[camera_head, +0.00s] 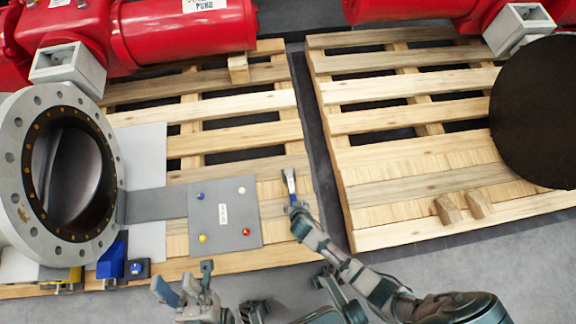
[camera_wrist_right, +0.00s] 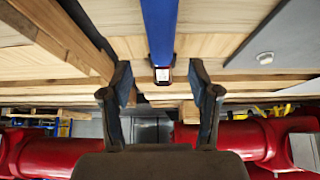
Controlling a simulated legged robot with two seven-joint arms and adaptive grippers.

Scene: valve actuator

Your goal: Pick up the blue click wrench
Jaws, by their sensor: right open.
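The blue click wrench (camera_head: 289,182) is at the right part of the left pallet, seen small in the head view. In the right wrist view its blue shaft (camera_wrist_right: 160,28) comes down from the top edge and ends in a dark cap between the two fingers. My right gripper (camera_head: 298,214) is at the wrench's near end, with its fingers spread on either side. The depth between fingers and wrench is unclear. My left gripper (camera_head: 184,281) is open and empty at the pallet's near edge, away from the wrench.
A grey plate (camera_head: 225,222) with coloured knobs lies left of the wrench. A large flanged valve (camera_head: 18,190) stands at the far left. Red actuators (camera_head: 185,28) line the back. The right pallet (camera_head: 385,180) holds a black disc (camera_head: 540,110) and small wooden blocks (camera_head: 447,210).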

